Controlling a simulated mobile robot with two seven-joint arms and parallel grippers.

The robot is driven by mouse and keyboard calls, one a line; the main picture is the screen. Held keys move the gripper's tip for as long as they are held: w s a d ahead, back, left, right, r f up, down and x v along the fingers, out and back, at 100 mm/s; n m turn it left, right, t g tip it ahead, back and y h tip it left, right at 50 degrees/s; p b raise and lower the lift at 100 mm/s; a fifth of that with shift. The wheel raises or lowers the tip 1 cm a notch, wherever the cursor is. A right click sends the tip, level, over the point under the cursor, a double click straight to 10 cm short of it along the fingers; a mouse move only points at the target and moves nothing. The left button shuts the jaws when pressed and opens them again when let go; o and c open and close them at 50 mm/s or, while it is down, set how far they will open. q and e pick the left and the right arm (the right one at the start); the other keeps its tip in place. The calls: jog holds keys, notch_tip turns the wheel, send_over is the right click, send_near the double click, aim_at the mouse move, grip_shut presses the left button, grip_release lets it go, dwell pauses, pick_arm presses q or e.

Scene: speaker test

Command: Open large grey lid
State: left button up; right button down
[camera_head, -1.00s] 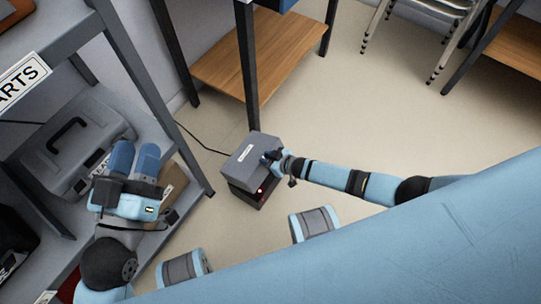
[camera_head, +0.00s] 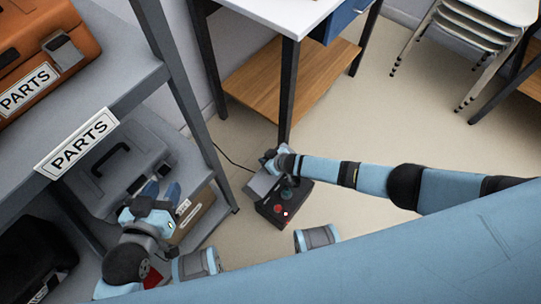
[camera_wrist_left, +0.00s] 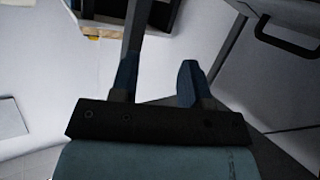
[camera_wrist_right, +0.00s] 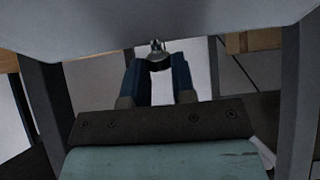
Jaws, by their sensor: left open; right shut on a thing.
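The large grey lid (camera_head: 262,184) belongs to a box on the floor by the table leg. It stands tilted up, and the dark base (camera_head: 283,209) shows a red button and a dark knob-like part. My right gripper (camera_head: 269,158) is at the lid's raised far side. In the right wrist view my right gripper (camera_wrist_right: 158,66) is shut on a small metallic piece, apparently the lid's handle, beside a broad grey surface. My left gripper (camera_head: 162,190) is open and empty by the lower shelf, apart from the box. Its spread fingers show in the left wrist view (camera_wrist_left: 158,80).
A grey shelf (camera_head: 150,75) on the left bears an orange case (camera_head: 45,55); a grey case (camera_head: 120,165) and a cardboard box (camera_head: 193,216) are below. A table (camera_head: 280,14) stands behind the lidded box. Floor to the right is clear up to stacked chairs (camera_head: 470,45).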

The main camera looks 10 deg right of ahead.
pick_arm(q)
jog(key=shift+w+a+f+g, duration=0.15)
jog(key=shift+a+f+g, duration=0.15)
jog(key=shift+f, duration=0.35)
pick_arm(e)
jog(key=shift+w+a+r, duration=0.15)
jog(key=shift+w+a, duration=0.25)
jog(key=shift+w, duration=0.15)
